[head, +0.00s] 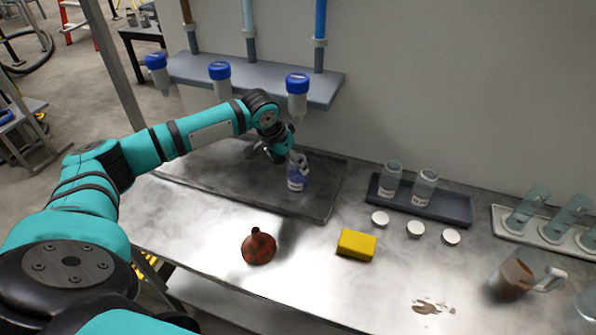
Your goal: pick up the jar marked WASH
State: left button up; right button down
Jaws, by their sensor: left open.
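A small jar (297,182) with a pale label stands on the dark tray (320,207). Its label is too small to read, and the gripper hides its upper part. My left gripper (290,160) is open at the top of this jar; I cannot tell if it touches it. Two clear jars (390,181) (424,188) with pale labels stand in a dark rack (454,208) to the right. Several blue-capped containers (297,97) are at the wall shelf below the pipes. I cannot read WASH on any of them. My right gripper is out of view.
A reddish funnel (258,248), a yellow sponge (356,245) and several white lids (415,229) lie on the bench. A pitcher (512,278) with brown contents stands right, near a brown spill (428,307). Tilted glass tubes (528,207) stand far right. The shelf (255,85) overhangs the tray.

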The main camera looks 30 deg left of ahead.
aim_at(293, 166)
pick_arm(q)
jog(key=x, duration=0.2)
jog(key=shift+w+f, duration=0.15)
jog(key=shift+f, duration=0.15)
jog(key=shift+w+d+f+p, duration=0.1)
jog(key=shift+f+p, duration=0.1)
jog(key=shift+p, duration=0.1)
jog(key=p+x, duration=0.1)
jog(key=x, duration=0.2)
jog(key=shift+w+f, duration=0.2)
jog(key=shift+f, duration=0.1)
jog(key=shift+w+f, duration=0.2)
jog(key=shift+f, duration=0.35)
jog(key=shift+c, duration=0.8)
jog(key=c, duration=1.2)
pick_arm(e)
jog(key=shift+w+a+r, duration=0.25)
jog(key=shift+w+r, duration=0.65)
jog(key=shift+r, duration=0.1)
pick_arm(q)
jog(key=shift+r, duration=0.25)
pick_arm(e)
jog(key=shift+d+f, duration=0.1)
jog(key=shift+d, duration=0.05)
